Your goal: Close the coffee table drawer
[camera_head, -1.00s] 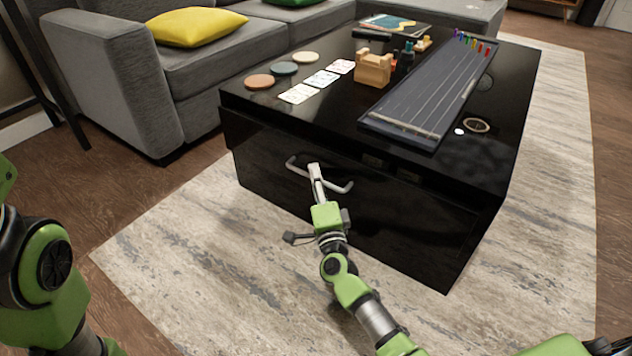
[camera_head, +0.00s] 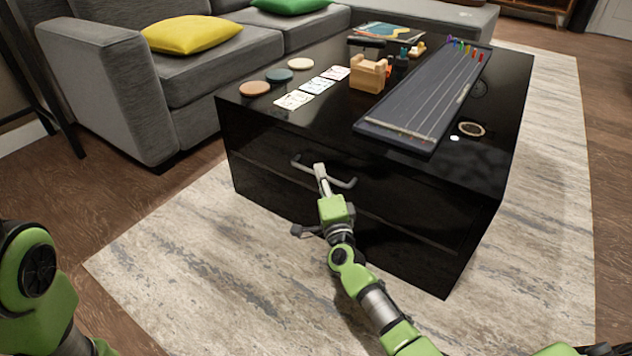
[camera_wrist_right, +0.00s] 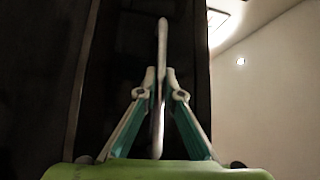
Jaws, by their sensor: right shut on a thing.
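The black coffee table (camera_head: 505,120) stands on the rug. Its drawer (camera_head: 410,222) is in the front side, and its dark front looks flush or nearly flush with the table; a small gap is hard to tell. A silver bar handle (camera_head: 345,184) runs across the drawer front. My right gripper (camera_head: 320,170) is shut on the middle of this handle. In the right wrist view the gripper's fingers (camera_wrist_right: 160,85) close on the bar, with the dark front beside them. My left arm shows at the left edge, but its gripper is out of view.
A grey sofa (camera_head: 110,75) stands behind and left. The rug (camera_head: 190,260) before the table is clear.

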